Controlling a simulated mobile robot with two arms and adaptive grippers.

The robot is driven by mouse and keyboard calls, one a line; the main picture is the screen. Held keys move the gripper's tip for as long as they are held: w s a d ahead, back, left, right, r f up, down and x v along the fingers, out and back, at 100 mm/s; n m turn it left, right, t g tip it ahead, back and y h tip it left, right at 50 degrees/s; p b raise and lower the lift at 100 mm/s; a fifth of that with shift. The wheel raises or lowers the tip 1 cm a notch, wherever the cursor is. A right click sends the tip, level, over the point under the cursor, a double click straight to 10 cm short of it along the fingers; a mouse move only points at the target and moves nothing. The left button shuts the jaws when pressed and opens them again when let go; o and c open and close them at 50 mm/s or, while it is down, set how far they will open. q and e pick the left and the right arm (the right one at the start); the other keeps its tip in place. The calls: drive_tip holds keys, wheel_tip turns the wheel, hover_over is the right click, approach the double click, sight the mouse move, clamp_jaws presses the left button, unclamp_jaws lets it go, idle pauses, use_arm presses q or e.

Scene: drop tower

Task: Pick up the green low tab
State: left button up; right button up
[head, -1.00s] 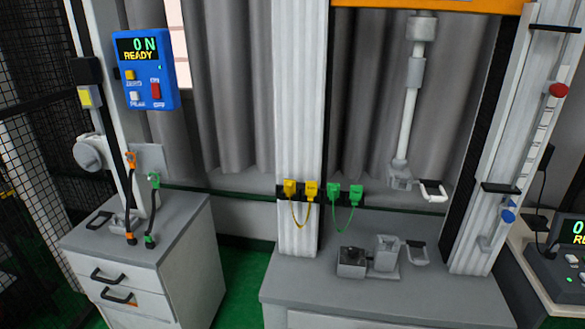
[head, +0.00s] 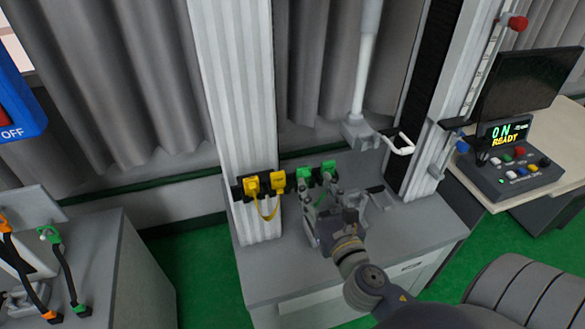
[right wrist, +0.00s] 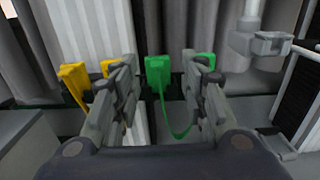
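Two green tabs hang side by side on a dark rail and are joined by a green cord. The left green tab (head: 303,176) and the right green tab (head: 328,168) show just beyond my right gripper (head: 321,193). I cannot tell which is the low tab. In the right wrist view my right gripper (right wrist: 160,75) is open, its fingers pointing at the rail. The left green tab (right wrist: 158,70) appears between the fingers, and the right green tab (right wrist: 204,60) is partly hidden behind the right finger. Contact cannot be made out. My left gripper is out of view.
Yellow tabs (head: 251,186) joined by a yellow cord hang left of the green ones, close to my left finger. A white column (head: 235,110) stands behind them. A hanging rod with a clamp (head: 360,130) is at the right, above the grey bench (head: 270,270).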

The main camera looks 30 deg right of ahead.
sight(305, 170)
drive_tip(key=x, duration=0.3)
drive_tip(key=shift+w+p, duration=0.15)
drive_tip(key=shift+p, duration=0.15)
drive_tip(key=shift+w+f, duration=0.1)
drive_tip(key=shift+w, duration=0.15)
drive_tip(key=p+x, duration=0.1)
drive_tip(key=x, duration=0.3)
drive_tip(key=shift+a+f, duration=0.1)
drive_tip(key=shift+w+f+p, duration=0.1)
drive_tip(key=shift+w+p, duration=0.2)
drive_tip(key=shift+w, duration=0.15)
drive_tip(key=shift+w+f, duration=0.1)
drive_tip(key=c, duration=0.7)
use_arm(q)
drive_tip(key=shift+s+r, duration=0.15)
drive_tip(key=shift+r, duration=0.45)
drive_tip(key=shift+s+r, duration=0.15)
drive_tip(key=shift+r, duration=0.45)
